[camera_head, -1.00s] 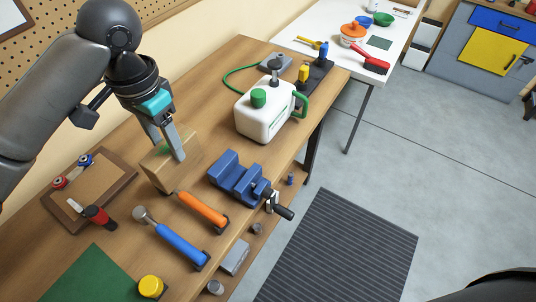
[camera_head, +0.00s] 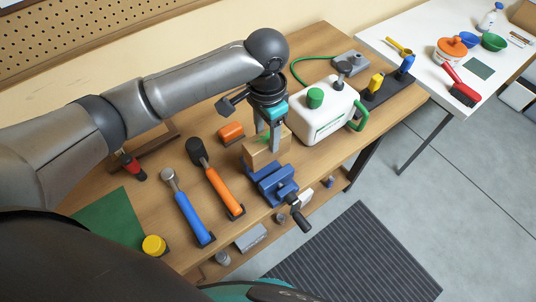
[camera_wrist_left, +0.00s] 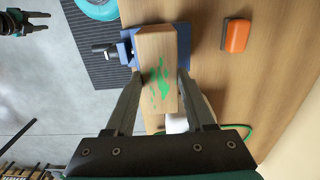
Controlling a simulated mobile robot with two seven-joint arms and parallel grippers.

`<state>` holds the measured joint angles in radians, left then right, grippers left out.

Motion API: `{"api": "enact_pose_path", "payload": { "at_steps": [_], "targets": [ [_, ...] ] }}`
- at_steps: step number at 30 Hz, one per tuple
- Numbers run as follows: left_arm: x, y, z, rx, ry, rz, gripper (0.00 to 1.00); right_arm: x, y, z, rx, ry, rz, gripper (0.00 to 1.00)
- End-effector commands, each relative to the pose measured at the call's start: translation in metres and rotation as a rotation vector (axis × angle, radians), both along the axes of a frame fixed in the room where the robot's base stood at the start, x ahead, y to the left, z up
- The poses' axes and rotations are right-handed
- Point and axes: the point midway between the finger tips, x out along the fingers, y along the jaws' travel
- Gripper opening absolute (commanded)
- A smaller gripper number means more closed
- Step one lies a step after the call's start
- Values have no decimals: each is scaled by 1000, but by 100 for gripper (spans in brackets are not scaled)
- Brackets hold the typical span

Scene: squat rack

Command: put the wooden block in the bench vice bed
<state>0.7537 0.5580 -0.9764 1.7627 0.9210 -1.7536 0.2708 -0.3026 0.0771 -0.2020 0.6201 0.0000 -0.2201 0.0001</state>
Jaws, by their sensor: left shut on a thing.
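The wooden block (camera_head: 258,156) is a pale box with green marks on one face. My left gripper (camera_head: 269,138) is shut on it, with one finger on each side in the left wrist view (camera_wrist_left: 158,75). The blue bench vice (camera_head: 275,187) sits at the table's front edge. The block is right at the vice's back side and overlaps it in the left wrist view (camera_wrist_left: 184,45). I cannot tell whether they touch, and the bed is mostly hidden. My right gripper (camera_wrist_left: 40,21) shows small at the left wrist view's top left, its fingers apart and empty.
An orange-handled hammer (camera_head: 224,192) and a blue-handled hammer (camera_head: 188,217) lie left of the vice. A white jug (camera_head: 325,120) stands close to the right of the block. An orange item (camera_head: 231,132) lies behind, left of the block. A yellow-lidded item (camera_head: 154,246) is front left.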

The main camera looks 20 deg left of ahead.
Motion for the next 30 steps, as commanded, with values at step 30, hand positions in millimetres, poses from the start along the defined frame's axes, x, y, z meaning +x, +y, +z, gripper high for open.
{"api": "enact_pose_path", "payload": {
  "at_steps": [30],
  "targets": [
    [0,-1,-90,-1,-2,-1,0,1,-3,-7,-4,-2,-1,50]
  ]
}}
